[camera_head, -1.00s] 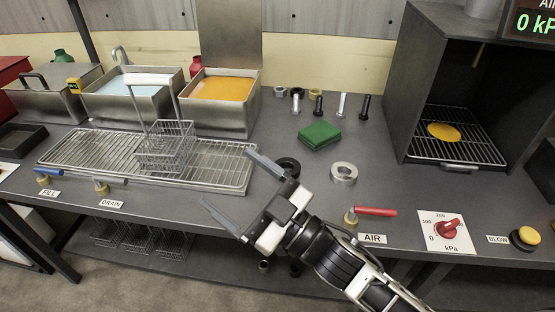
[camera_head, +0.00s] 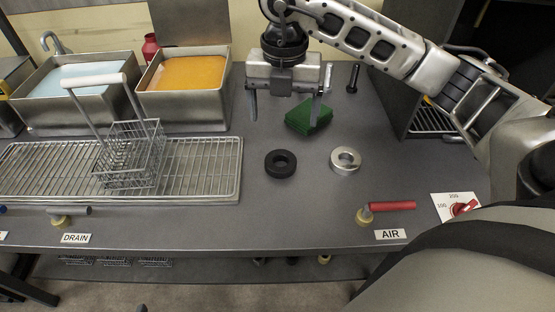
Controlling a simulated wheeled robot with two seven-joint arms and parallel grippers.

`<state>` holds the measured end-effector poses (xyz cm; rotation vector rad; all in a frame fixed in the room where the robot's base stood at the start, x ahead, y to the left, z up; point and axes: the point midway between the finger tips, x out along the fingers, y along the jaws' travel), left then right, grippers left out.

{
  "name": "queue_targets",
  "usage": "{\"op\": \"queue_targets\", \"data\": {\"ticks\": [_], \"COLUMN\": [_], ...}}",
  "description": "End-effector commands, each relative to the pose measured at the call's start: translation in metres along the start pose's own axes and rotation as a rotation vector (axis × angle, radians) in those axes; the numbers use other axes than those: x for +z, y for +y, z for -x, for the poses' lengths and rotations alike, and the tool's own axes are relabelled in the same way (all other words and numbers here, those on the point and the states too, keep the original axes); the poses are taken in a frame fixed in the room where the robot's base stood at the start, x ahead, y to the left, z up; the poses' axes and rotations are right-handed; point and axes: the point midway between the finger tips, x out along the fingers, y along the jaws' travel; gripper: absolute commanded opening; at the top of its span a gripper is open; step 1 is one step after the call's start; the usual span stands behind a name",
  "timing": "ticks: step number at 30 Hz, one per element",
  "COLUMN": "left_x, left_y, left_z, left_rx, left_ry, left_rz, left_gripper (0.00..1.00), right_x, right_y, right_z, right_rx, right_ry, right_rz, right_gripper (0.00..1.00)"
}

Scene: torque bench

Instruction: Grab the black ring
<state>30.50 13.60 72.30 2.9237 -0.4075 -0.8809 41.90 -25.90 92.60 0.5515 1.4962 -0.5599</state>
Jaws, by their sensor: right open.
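The black ring (camera_head: 281,163) lies flat on the grey bench, just right of the wire drying rack. My right gripper (camera_head: 284,113) is above and behind it, pointing down, with its two fingers spread wide and nothing between them. The ring is clear of the fingers and fully visible. A silver ring (camera_head: 345,160) lies flat a little to its right. My left gripper is not in the view.
A green pad (camera_head: 308,116) lies behind the rings, partly behind a finger. The wire rack (camera_head: 215,165) carries a wire basket (camera_head: 130,155). A red-handled AIR valve (camera_head: 392,206) stands at the front edge. Bench around the black ring is clear.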

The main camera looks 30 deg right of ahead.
Motion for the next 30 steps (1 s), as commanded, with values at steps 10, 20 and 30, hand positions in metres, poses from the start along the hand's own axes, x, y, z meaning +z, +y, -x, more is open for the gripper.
{"op": "queue_targets", "data": {"ticks": [10, 20, 30], "left_x": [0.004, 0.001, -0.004], "left_y": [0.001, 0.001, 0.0], "left_z": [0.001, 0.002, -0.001], "left_rx": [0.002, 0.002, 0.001], "left_ry": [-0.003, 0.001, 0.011], "left_rz": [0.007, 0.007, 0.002], "left_gripper": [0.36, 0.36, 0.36], "right_x": [-0.001, 0.002, 0.004], "right_y": [0.001, 0.003, 0.005], "right_z": [-0.069, -0.098, -0.131], "right_rx": [0.0, 0.001, 0.004], "right_ry": [0.005, 0.006, 0.004], "right_rz": [0.003, 0.004, 0.006], "right_gripper": [0.88, 0.88, 0.88]}}
